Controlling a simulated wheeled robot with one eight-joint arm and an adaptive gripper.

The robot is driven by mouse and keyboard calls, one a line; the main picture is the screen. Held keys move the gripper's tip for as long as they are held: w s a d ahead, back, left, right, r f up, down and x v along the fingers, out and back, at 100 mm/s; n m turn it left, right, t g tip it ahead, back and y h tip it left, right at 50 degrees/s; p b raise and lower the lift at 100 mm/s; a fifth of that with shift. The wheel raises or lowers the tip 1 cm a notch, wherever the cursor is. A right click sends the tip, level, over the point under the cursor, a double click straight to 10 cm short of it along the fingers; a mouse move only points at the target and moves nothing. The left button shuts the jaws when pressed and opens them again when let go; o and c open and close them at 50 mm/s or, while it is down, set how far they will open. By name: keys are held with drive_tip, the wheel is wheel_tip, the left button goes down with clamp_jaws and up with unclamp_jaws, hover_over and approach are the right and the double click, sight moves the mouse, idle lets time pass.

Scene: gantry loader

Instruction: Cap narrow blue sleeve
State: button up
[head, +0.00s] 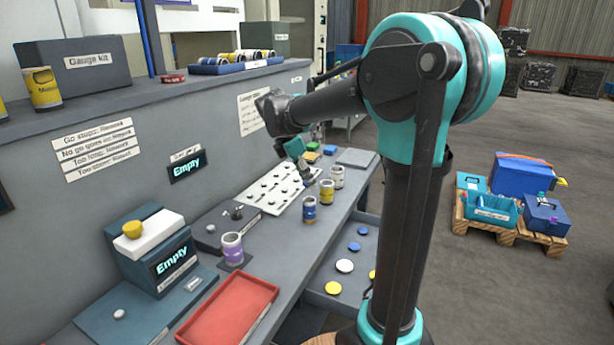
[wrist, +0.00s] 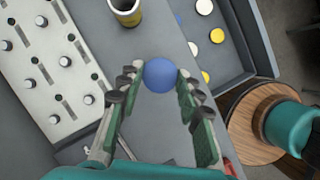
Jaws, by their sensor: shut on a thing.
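My gripper (wrist: 159,80) is shut on a round blue cap (wrist: 160,74), held between its fingertips. In the head view my gripper (head: 303,172) hangs over the bench by the white pegged board, and the cap cannot be made out there. The narrow blue sleeve (head: 309,210) stands upright on the bench, below and near my gripper. I cannot pick it out in the wrist view, where the cap and fingers may hide it. A yellow sleeve (head: 327,192) and a white sleeve (head: 337,177) stand behind it. An open-topped sleeve (wrist: 125,11) shows beyond my fingertips in the wrist view.
The pegged board (head: 272,193) lies beside the sleeves. An open drawer (head: 325,302) below the bench edge holds several blue, white and yellow caps. A purple-labelled sleeve (head: 232,248) and a red tray (head: 229,312) are nearer on the bench. A raised shelf runs along the left.

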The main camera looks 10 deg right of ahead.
drive_tip(key=shift+f, duration=2.55)
drive_tip(key=o, duration=0.9)
drive_tip(key=v, duration=1.2)
